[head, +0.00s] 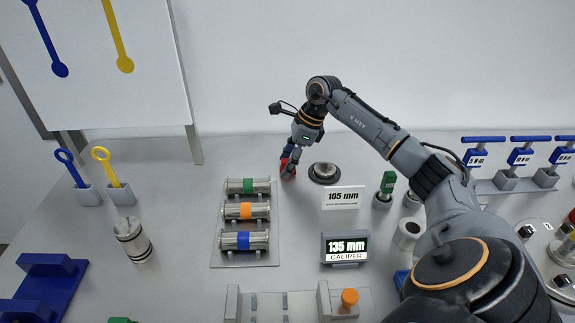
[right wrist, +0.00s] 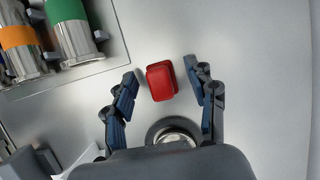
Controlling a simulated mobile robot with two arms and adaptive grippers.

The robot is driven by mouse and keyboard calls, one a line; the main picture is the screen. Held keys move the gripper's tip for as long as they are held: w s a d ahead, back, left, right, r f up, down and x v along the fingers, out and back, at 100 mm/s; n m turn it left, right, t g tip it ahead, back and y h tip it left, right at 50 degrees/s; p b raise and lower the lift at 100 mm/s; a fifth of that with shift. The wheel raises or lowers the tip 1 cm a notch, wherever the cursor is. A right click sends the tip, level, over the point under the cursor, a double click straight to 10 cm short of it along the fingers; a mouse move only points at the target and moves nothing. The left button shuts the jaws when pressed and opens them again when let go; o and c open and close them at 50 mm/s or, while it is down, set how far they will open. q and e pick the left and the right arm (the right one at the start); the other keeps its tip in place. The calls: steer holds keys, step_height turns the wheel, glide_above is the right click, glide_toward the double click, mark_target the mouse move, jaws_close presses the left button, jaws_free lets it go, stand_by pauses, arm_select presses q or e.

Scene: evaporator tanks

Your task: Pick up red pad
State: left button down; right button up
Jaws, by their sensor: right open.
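The red pad (right wrist: 161,81) lies on the grey table, a small red block with rounded edges. In the right wrist view it sits between the two open fingers of my right gripper (right wrist: 163,92), with a gap to the left finger and a narrower one to the right finger. In the head view the red pad (head: 286,168) shows only partly behind the fingers of my right gripper (head: 290,162), which points down over it. My left gripper is not in view.
A tray (head: 217,252) with green, orange and blue banded cylinders lies just left of the pad. A round metal disc (head: 324,172) sits close on the right. A 105 mm sign (head: 343,197) and a caliper display (head: 345,247) stand nearer. A white wall is behind.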

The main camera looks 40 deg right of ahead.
mark_target(282, 161)
steer(key=shift+c, duration=0.4)
jaws_close()
steer(key=shift+r, duration=0.2)
steer(key=shift+r+p, duration=0.5)
steer(key=shift+r, duration=0.1)
step_height(282, 161, up, 2)
steer(key=shift+s+r+p, duration=0.1)
steer(key=shift+r+p, duration=0.15)
steer(key=shift+p, duration=0.7)
steer(key=s+a+r+b, duration=0.4)
steer(key=s+r+b, duration=0.5)
steer(key=s, duration=0.4)
steer(key=shift+a, duration=0.15)
